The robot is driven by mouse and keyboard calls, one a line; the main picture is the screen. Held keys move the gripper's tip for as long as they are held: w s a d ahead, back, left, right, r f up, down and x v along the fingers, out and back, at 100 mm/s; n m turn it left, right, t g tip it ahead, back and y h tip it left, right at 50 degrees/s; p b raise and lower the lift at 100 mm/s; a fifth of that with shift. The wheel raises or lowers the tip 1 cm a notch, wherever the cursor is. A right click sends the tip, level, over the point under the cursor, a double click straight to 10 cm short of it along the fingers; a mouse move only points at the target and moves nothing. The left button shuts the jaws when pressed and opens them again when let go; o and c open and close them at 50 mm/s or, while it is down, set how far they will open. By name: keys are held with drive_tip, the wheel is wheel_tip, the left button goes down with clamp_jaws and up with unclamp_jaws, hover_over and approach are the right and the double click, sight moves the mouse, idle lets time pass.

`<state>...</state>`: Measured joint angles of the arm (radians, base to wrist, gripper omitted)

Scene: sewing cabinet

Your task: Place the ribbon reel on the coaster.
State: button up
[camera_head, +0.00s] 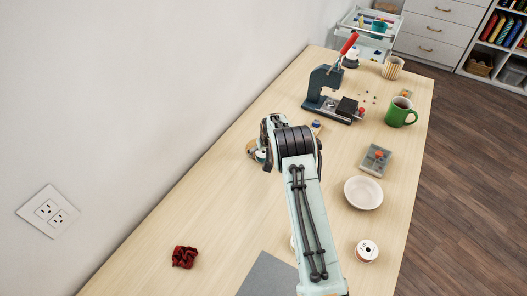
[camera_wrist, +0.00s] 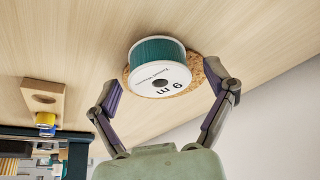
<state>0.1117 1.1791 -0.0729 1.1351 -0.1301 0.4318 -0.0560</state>
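The ribbon reel (camera_wrist: 160,50), with teal ribbon and a white end marked "9 m", sits flat on the round cork coaster (camera_wrist: 197,72) in the wrist view. The coaster's brown edge shows around the reel. My gripper (camera_wrist: 163,78) is open, one finger on each side of the reel, with gaps visible between fingers and reel. In the head view my gripper (camera_head: 266,146) hides most of the reel; the coaster's edge (camera_head: 251,149) shows at its left. A second white-ended reel (camera_head: 367,250) lies at the front right of the table.
A dark press with a red handle (camera_head: 322,86) stands behind my gripper. A green mug (camera_head: 400,112), a grey tray (camera_head: 375,160) and a white bowl (camera_head: 363,193) line the right side. A red cloth (camera_head: 184,257) and a grey mat (camera_head: 268,275) are in front. The left table area is clear.

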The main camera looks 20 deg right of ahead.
drive_tip(key=s+a+r+g, duration=0.1)
drive_tip(key=s+a+r, duration=0.1)
drive_tip(key=s+r, duration=0.65)
drive_tip(key=s+a+r, duration=0.1)
drive_tip(key=s+r, duration=0.4)
drive_tip(key=r, duration=0.6)
drive_tip(key=s+a+r+g, duration=0.2)
drive_tip(key=s, duration=1.3)
drive_tip(key=s+a+r+n+g, duration=0.1)
drive_tip(key=s+a+r, duration=0.1)
drive_tip(key=s, duration=1.3)
drive_tip(key=shift+s+a+r+g+y, duration=0.2)
drive_tip(key=shift+s+a+g+y, duration=0.2)
drive_tip(key=shift+a, duration=0.25)
drive_tip(key=o, duration=0.3)
